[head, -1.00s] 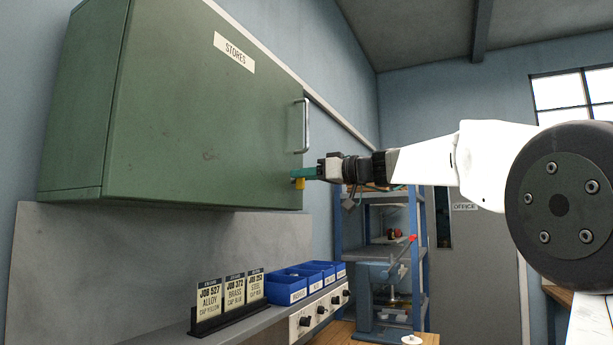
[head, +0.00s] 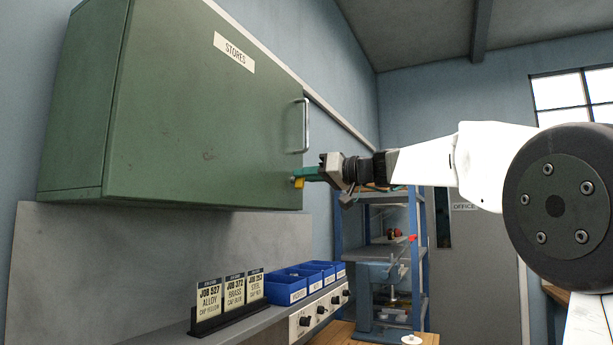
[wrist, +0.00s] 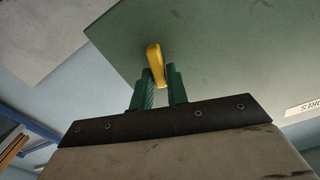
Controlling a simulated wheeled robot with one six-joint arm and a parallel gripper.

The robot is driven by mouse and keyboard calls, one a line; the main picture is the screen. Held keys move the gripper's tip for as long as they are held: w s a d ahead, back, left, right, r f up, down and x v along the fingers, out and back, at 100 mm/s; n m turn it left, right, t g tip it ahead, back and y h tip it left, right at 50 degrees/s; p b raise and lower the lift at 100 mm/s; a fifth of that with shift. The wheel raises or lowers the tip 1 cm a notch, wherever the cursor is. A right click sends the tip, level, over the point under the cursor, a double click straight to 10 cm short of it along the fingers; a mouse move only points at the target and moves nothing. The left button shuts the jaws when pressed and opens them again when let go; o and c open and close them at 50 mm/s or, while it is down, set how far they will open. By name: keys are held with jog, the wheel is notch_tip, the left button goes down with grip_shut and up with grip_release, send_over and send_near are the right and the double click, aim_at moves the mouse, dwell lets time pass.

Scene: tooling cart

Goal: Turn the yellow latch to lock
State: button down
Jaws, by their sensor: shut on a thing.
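The yellow latch (head: 298,183) sits on the green cabinet's (head: 190,110) door, low near its right edge and below the handle. In the wrist view the latch (wrist: 156,62) stands out from the green door, its near end between my gripper's green fingers. My gripper (head: 306,175) is at the latch and shut on it; it also shows in the wrist view (wrist: 160,80). The fingers partly hide the latch in the head view. The cabinet door looks closed.
A metal handle (head: 306,126) stands out just above my gripper. Below the cabinet, a shelf holds blue bins (head: 285,288) and job cards (head: 232,295). A blue rack (head: 340,250) stands behind my wrist. The room right of the cabinet front is open.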

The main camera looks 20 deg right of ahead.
jog(key=shift+w+d+f+m, duration=0.1)
jog(key=shift+f+m, duration=0.1)
jog(key=shift+m, duration=2.25)
jog(key=shift+w+d+f+m, duration=0.1)
jog(key=shift+f+m, duration=0.15)
jog(key=shift+m, duration=2.25)
jog(key=shift+w+d+f+m, duration=0.1)
jog(key=shift+f+m, duration=0.1)
jog(key=shift+m, duration=2.25)
jog(key=c, duration=1.4)
grip_release()
jog(key=shift+c, duration=0.2)
